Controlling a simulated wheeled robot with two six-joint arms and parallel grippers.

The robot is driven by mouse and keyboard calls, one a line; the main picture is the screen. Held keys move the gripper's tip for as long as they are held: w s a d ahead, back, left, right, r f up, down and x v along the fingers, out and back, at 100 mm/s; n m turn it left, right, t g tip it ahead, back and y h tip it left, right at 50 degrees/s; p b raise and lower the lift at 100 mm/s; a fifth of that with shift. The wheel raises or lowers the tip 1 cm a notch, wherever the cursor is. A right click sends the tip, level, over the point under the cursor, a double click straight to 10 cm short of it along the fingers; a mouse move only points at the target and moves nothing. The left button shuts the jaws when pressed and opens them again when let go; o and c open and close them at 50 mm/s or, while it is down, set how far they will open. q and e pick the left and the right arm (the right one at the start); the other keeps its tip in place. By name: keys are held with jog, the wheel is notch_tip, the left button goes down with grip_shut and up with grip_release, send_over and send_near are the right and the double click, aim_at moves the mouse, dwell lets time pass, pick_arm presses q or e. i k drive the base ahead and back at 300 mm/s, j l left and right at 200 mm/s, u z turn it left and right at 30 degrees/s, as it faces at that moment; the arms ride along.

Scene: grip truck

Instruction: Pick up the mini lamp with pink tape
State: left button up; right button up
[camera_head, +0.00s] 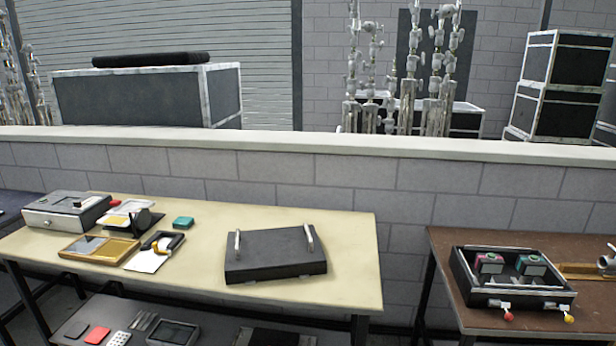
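A black open case (462,277) stands on the brown table at the right. Two small box-shaped units sit inside it side by side. The left one, with pink sides and a greenish top, looks like the mini lamp with pink tape (489,264). The right one (531,266) has teal sides. Their lower parts are partly hidden by the case's contents and front wall. Neither of my grippers shows in this view.
The cream table (345,260) holds a black lidded case (275,255) with two light handles, a cash-box-like unit (66,209), a gold-framed tray (100,249) and a teal block (183,222). A gap separates it from the brown table (455,250). A low brick wall (320,172) runs behind.

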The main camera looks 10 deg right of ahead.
aim_at(486, 267)
jog(key=z, duration=1.4)
